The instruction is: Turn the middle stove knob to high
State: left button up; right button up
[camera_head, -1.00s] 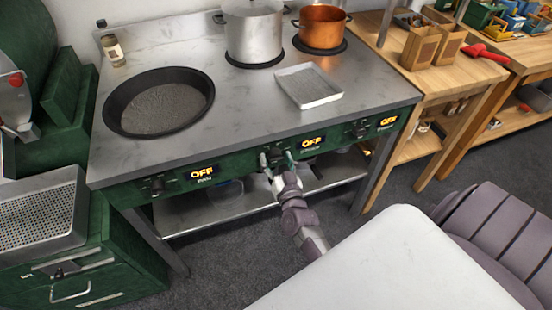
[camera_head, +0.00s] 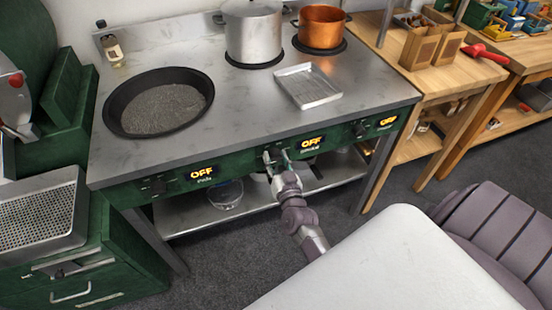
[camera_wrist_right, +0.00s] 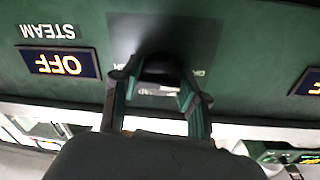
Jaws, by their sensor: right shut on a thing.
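The middle stove knob is dark and sits on the green front panel (camera_head: 228,164); in the head view my gripper mostly covers it. In the right wrist view, which is upside down, the black knob (camera_wrist_right: 160,68) is between my fingers. My right gripper (camera_head: 277,160) is shut on this knob, with a finger on each side; it also shows in the wrist view (camera_wrist_right: 158,92). The display beside the knob (camera_head: 311,143) glows OFF, and in the wrist view its label reads STEAM (camera_wrist_right: 47,31). My left gripper is not in view.
The left knob (camera_head: 157,185) and right knob (camera_head: 360,129) have displays reading OFF. A black round pan (camera_head: 110,105), a steel pot (camera_head: 254,35), a copper pot (camera_head: 321,27) and a metal tray (camera_head: 308,86) are on the stovetop. A white surface (camera_head: 385,265) lies at front right.

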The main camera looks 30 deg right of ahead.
jog(key=m+p, duration=0.1)
jog(key=m, duration=0.2)
jog(key=shift+r, duration=0.1)
jog(key=m, duration=0.4)
jog(key=shift+m+y, duration=0.4)
jog(key=m, duration=0.3)
jog(key=shift+g, duration=0.3)
jog(key=m+b, duration=0.1)
jog(key=m, duration=0.3)
jog(key=shift+m+y, duration=0.3)
jog(key=shift+m, duration=0.1)
jog(key=m+b, duration=0.1)
jog(key=m, duration=0.3)
jog(key=shift+d+y+b, duration=0.1)
jog(key=shift+y+b, duration=0.2)
jog(key=shift+b, duration=0.05)
jog(key=m+b, duration=0.2)
jog(key=m, duration=0.3)
jog(key=m+t+b, duration=0.1)
jog(key=m, duration=0.3)
jog(key=shift+m+y, duration=0.3)
jog(key=shift+m+b, duration=0.6)
jog(key=shift+m, duration=1.6)
